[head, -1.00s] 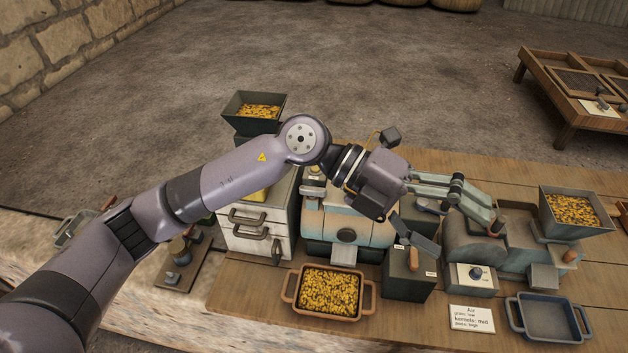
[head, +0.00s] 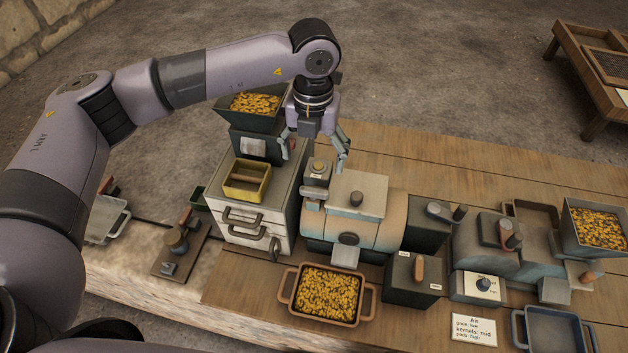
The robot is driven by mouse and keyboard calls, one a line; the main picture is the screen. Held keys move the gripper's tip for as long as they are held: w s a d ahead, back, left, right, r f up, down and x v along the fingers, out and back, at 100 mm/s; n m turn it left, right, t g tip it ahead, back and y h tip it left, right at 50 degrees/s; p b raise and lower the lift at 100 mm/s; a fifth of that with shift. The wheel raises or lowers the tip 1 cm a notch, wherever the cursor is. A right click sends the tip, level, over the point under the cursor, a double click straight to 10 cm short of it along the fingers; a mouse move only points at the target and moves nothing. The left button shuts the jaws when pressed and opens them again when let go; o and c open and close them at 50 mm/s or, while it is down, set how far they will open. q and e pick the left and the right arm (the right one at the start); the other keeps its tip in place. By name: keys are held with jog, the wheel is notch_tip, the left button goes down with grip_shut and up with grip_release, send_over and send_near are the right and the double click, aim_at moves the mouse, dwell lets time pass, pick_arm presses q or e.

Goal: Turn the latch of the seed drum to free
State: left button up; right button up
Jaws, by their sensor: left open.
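The seed drum appears to be the rounded cream and blue machine (head: 385,224) in the middle of the table. My left gripper (head: 314,158) is open and empty, pointing down above and behind the drum's left end, fingers spread around a small box with a yellow button (head: 318,166). My right gripper is not in view.
A white drawer cabinet (head: 240,222) with a yellow tray (head: 247,181) stands left of the drum. A pan of yellow seeds (head: 291,290) lies in front. A dark box with an orange handle (head: 417,268) and another machine (head: 480,245) stand to the right. The back right tabletop is clear.

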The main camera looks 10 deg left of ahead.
pick_arm(q)
jog(key=p, duration=0.3)
send_over(314, 190)
notch_tip(314, 190, down, 8)
jog(key=shift+r, duration=0.25)
notch_tip(314, 190, down, 2)
jog(key=shift+s+f, duration=0.1)
jog(key=shift+f, duration=0.1)
jog(key=shift+f+p, duration=0.3)
jog(key=shift+f, duration=0.5)
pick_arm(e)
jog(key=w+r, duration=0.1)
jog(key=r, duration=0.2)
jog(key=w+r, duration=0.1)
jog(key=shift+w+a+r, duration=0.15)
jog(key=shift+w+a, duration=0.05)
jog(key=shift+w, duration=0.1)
pick_arm(q)
jog(key=shift+c, duration=0.3)
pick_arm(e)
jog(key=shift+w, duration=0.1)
